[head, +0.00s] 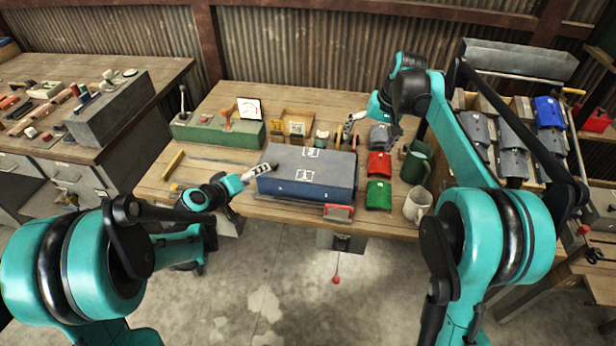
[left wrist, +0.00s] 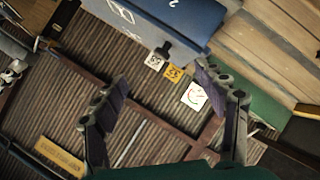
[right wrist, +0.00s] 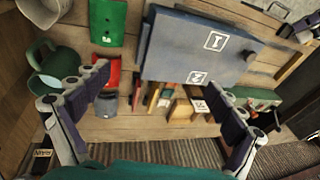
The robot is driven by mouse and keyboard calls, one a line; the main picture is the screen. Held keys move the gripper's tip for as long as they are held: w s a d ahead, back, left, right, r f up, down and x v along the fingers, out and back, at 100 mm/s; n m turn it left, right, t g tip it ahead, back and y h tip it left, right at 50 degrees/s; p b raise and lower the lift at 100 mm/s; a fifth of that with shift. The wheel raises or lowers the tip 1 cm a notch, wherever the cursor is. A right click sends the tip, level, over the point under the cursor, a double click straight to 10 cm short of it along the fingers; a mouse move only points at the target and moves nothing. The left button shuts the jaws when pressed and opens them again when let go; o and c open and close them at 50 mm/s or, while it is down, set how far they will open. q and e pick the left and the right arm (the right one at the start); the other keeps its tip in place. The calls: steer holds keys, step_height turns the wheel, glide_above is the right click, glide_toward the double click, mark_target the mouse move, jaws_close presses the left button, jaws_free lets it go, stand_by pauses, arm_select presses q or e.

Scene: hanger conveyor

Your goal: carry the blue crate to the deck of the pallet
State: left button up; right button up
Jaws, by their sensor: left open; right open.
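The blue crate (head: 304,189), a closed box with a grey-blue top and white labels, sits on the wooden workbench. My left gripper (head: 262,171) is open beside the crate's left end; I cannot tell whether it touches. The crate also fills the top of the left wrist view (left wrist: 165,18), beyond the open fingers. My right gripper (head: 350,126) is open and empty behind the crate's right far corner. In the right wrist view the crate (right wrist: 190,50) lies beyond the spread fingers, apart from them. I cannot make out a pallet.
Red (head: 379,165) and green (head: 378,195) bins, a green jug (head: 415,162) and a pale mug (head: 417,205) stand right of the crate. A green box with a gauge (head: 218,130) is behind left. The floor in front (head: 270,285) is mostly clear.

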steer(key=w+f, duration=0.5)
steer(key=w, duration=0.1)
arm_select(q)
steer(key=w+a+f+n+t, duration=0.2)
steer(key=w+a+f, duration=0.2)
steer(key=w+f, duration=0.2)
steer(key=shift+f+n+t+h, duration=0.3)
steer(key=shift+f+t, duration=0.1)
steer(key=shift+f, duration=0.35)
arm_select(e)
steer(key=g+y, duration=0.1)
steer(key=g, duration=0.1)
glide_toward(351, 163)
steer(key=shift+s+f, duration=0.15)
steer(key=shift+f, duration=0.4)
arm_select(q)
steer(key=shift+d, duration=0.1)
steer(key=shift+x, duration=3.95)
arm_select(e)
steer(key=shift+x, duration=3.9)
steer(key=shift+a, duration=0.1)
